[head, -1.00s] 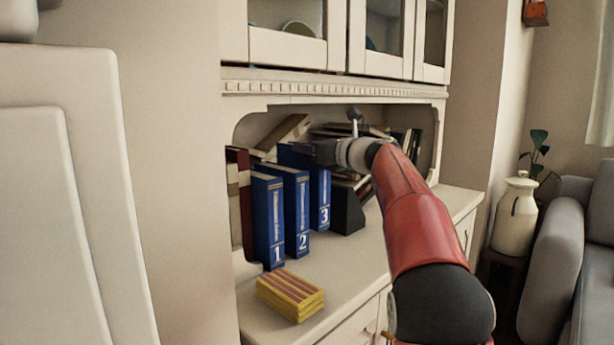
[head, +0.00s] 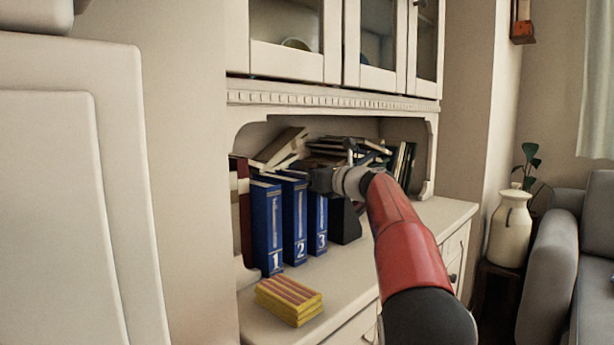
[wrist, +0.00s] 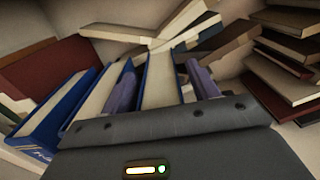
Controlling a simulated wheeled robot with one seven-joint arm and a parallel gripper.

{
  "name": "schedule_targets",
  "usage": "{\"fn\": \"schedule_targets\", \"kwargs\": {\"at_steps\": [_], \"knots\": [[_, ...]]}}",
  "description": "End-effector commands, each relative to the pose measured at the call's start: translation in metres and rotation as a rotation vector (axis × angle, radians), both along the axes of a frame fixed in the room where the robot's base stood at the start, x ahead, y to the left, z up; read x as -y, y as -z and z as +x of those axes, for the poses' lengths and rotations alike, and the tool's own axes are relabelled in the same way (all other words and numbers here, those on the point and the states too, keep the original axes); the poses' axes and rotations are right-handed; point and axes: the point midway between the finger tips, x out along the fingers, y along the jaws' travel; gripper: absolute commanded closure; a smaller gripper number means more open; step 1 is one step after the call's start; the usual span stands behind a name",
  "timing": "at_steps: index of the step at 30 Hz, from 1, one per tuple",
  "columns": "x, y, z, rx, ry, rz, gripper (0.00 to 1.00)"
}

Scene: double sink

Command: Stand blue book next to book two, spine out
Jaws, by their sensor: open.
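Three blue books stand upright on the cabinet counter with their numbered white-marked spines facing out: book one (head: 267,228), book two (head: 295,222) and book three (head: 317,222). Book three stands directly right of book two, close beside it; I cannot tell if they touch. My gripper (head: 321,180) is at the top of book three. In the wrist view its two purple-grey fingers (wrist: 162,88) are apart, with the top of a blue book, seemingly book three (wrist: 160,78), between them. The book's lower part is hidden there by the gripper body.
A black bookend (head: 345,222) stands just right of book three. Dark red books (head: 243,205) stand to the left, and leaning and stacked books (head: 335,148) fill the niche behind. A yellow striped stack (head: 289,299) lies on the counter in front. The counter's right part is clear.

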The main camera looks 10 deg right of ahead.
Motion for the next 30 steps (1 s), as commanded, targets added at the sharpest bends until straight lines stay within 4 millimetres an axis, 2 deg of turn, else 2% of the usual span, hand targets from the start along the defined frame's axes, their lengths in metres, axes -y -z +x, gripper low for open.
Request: {"fn": "schedule_targets", "kwargs": {"at_steps": [7,21,25,30], "knots": [[0.009,0.000,-0.011,0.002,0.003,0.001,0.40],[0.062,0.000,-0.084,0.001,0.002,0.001,0.40],[0.068,0.000,-0.094,0.001,0.000,0.000,0.40],[0.071,0.000,-0.098,0.001,0.000,0.001,0.40]]}}
